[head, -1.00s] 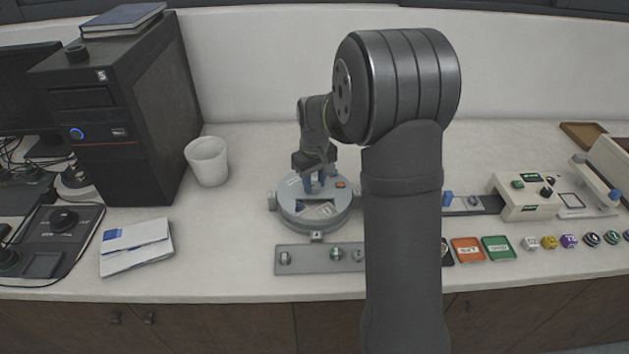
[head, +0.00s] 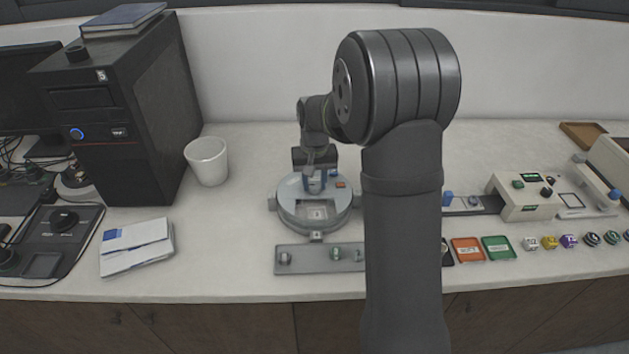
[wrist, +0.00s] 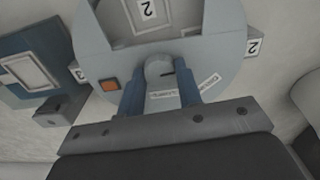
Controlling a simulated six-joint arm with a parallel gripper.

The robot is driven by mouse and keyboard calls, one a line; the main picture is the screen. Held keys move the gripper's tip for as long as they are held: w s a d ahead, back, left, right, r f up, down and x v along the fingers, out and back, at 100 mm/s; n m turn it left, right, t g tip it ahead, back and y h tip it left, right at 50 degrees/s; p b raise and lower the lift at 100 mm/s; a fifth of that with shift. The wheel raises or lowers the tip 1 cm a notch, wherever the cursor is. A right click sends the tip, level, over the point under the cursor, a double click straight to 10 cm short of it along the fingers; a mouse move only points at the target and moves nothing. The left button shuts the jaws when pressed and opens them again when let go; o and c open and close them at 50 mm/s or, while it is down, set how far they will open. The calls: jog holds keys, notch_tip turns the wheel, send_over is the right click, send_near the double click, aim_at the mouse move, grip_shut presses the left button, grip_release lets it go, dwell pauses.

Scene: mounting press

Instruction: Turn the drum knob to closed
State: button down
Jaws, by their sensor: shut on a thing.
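The grey round drum (head: 284,213) stands on the bench in the head view, with a window on its near side. Through the window a plate marked 2 shows. In the wrist view the drum (wrist: 225,50) has a small round grey knob (wrist: 158,69) near its rim, with a dark mark line on it. In the head view my gripper (head: 314,184) is over the drum's far part, and the knob is hidden.
An orange square (wrist: 110,85) is on the drum top beside the fingers. A grey strip with small knobs (head: 310,260) lies in front of the drum. A white cup (head: 207,161) stands behind left. A cream device (head: 522,205) and coloured tiles are at the right, partly behind my arm.

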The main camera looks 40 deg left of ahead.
aim_at(314, 185)
jog(key=shift+r+m, duration=0.1)
jog(key=shift+m, duration=9.4)
jog(key=c, duration=1)
grip_release()
notch_tip(314, 185, up, 17)
jog(key=shift+r, duration=0.2)
